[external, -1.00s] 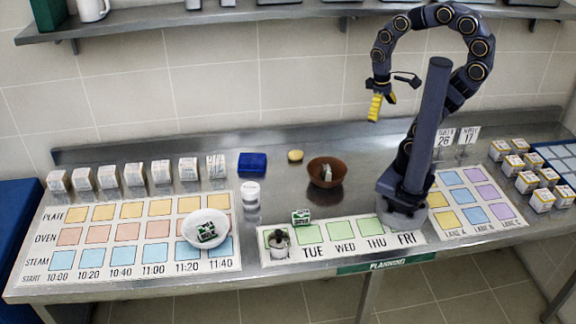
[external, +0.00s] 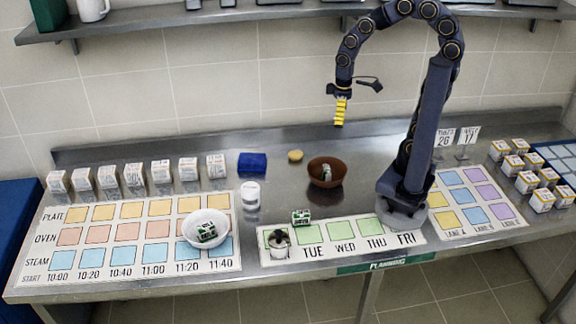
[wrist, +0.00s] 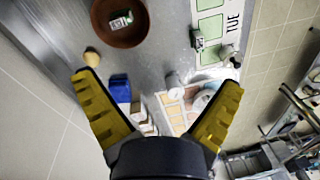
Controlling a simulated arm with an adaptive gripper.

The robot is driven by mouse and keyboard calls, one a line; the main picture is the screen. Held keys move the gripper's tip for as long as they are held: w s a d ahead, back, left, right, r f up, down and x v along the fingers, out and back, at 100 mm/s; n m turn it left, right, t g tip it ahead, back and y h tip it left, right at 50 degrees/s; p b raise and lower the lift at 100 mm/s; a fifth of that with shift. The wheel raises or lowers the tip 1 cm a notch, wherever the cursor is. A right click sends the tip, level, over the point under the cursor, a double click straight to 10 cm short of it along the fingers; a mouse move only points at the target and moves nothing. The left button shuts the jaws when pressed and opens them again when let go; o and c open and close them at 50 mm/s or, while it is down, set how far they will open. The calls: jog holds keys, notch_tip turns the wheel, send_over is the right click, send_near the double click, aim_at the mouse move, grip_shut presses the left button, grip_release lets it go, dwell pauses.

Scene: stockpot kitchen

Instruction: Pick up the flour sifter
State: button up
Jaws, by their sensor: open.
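A small metal cup-like item with a dark top (external: 279,243) stands on the left end of the weekday strip and may be the flour sifter; I cannot tell for sure. In the wrist view it shows partly (wrist: 228,54) near the right finger. A white cylinder with a lid (external: 251,195) stands upright behind the strip; it also shows in the wrist view (wrist: 173,82). My gripper (external: 341,112), with yellow fingers, hangs high above the counter over the brown bowl's area. In the wrist view my gripper (wrist: 157,82) is wide open and empty.
A brown bowl (external: 325,182) with a small item inside, a tan round item (external: 295,156) and a blue box (external: 252,163) stand at the back. A green-white box (external: 301,217) is by the strip. A white bowl (external: 205,221) holds another. Several cartons stand along the left.

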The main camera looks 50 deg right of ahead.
jog(key=w+a+f+n+t+y, duration=0.15)
jog(key=w+a+f+n, duration=0.35)
jog(key=w+a+f, duration=0.5)
jog(key=n+y, duration=0.2)
jog(key=n, duration=0.1)
send_near(252, 186)
jog(key=shift+t+h, duration=0.25)
jog(key=shift+t, duration=0.2)
jog(key=f, duration=0.4)
jog(key=shift+s+a+f, duration=0.25)
jog(key=shift+s+a, duration=0.1)
jog(key=shift+a, duration=0.05)
jog(key=shift+x, duration=1.1)
jog(key=a+f, duration=0.1)
jog(key=f, duration=0.1)
jog(key=w+a+f, duration=0.1)
jog(key=a+f, duration=0.1)
jog(key=shift+w+f, duration=0.1)
jog(key=shift+f, duration=0.25)
jog(key=c, duration=1.2)
